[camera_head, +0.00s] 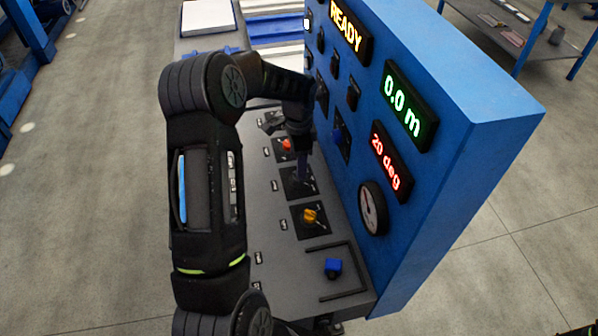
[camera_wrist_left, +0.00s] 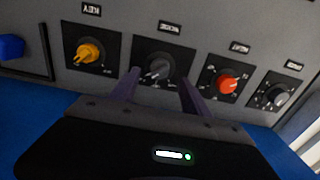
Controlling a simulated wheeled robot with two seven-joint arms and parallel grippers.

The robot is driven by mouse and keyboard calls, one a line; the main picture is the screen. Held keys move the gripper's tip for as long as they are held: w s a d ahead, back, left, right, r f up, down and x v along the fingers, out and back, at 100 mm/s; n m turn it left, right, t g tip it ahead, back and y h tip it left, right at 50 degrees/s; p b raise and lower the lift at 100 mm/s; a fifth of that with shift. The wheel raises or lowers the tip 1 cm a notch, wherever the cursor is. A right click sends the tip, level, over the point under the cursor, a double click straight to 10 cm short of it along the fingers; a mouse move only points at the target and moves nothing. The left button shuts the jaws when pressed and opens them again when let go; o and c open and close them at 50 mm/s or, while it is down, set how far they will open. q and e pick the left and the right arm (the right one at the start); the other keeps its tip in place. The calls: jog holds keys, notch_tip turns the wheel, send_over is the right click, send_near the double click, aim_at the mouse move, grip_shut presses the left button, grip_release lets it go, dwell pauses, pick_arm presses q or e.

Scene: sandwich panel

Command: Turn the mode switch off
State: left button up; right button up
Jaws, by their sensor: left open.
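The mode switch is a dark grey knob (camera_wrist_left: 157,68) on a black square plate, under a label reading MODE in the left wrist view. Its pale pointer mark slants to the lower left there. In the head view its plate (camera_head: 291,187) is partly hidden by my gripper. My left gripper (camera_head: 301,176) reaches down over this plate. In the left wrist view the gripper (camera_wrist_left: 160,80) is open, with one finger on each side of the knob. I cannot tell whether the fingers touch it. My right gripper is not in view.
A yellow key switch (camera_head: 311,216) and a red knob (camera_head: 286,145) flank the mode switch. Another grey knob (camera_wrist_left: 276,96) lies past the red one. A blue knob (camera_head: 333,267) sits at the near end. The blue upright panel (camera_head: 440,190) with displays and gauge stands close on the right.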

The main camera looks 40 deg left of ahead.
pick_arm(q)
notch_tip(320, 180, down, 5)
jog(key=shift+f+p, duration=0.1)
jog(key=shift+p, duration=0.35)
grip_shut()
dwell(0.4)
